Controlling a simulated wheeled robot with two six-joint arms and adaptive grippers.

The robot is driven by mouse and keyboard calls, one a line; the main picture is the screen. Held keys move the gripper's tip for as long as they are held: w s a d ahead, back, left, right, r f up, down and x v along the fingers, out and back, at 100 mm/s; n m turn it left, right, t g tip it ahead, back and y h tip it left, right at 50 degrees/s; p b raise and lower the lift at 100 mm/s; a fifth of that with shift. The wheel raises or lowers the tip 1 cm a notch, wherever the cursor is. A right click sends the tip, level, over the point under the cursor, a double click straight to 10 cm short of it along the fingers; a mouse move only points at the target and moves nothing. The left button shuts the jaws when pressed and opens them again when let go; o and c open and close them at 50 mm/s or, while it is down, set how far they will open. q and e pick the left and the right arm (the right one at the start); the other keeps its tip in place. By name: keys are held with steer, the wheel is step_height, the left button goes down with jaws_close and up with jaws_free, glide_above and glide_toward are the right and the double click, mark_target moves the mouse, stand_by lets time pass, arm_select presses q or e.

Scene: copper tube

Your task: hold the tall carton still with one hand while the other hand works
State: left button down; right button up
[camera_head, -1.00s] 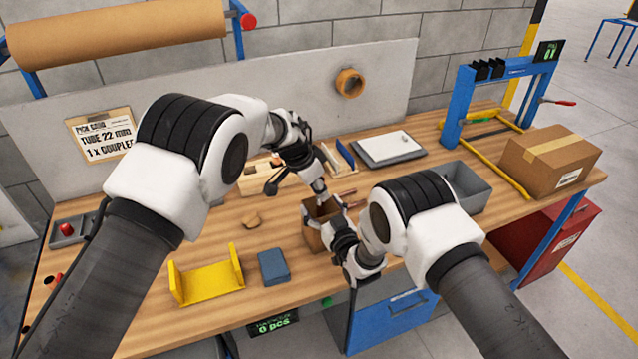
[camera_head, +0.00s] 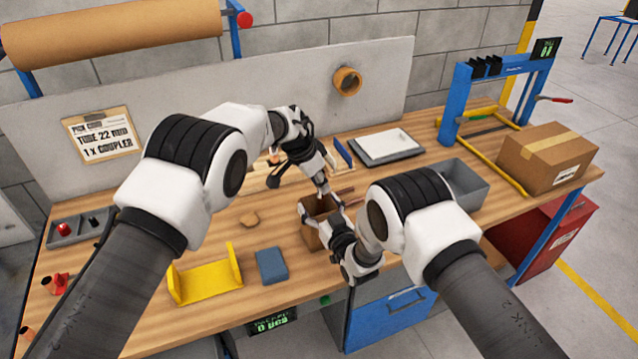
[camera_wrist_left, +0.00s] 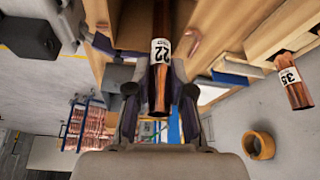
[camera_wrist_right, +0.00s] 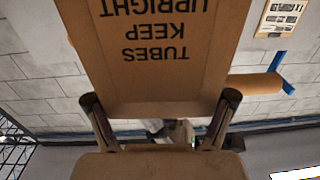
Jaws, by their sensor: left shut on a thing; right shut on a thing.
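The tall brown carton (camera_head: 313,236) stands upright with its top open at the front of the bench. My right gripper (camera_head: 340,222) is shut on its wall; in the right wrist view the carton (camera_wrist_right: 155,60) fills the space between the fingers and its print reads upside down. My left gripper (camera_head: 322,190) is above the carton's opening. In the left wrist view it is shut on a copper tube (camera_wrist_left: 161,85) with a white label reading 22. The tube's far end runs towards the carton; I cannot tell how deep it reaches inside.
A wooden rack behind holds a copper tube labelled 35 (camera_wrist_left: 295,90). A yellow bracket (camera_head: 205,280) and a blue block (camera_head: 271,266) lie left of the carton. A grey bin (camera_head: 465,185) and closed cardboard box (camera_head: 546,158) stand to the right.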

arm_select(q)
steer(key=c, duration=0.9)
jaws_free()
steer(key=shift+c, duration=0.2)
steer(key=v, duration=1.2)
steer(key=shift+w, duration=0.1)
arm_select(e)
steer(key=o, duration=1)
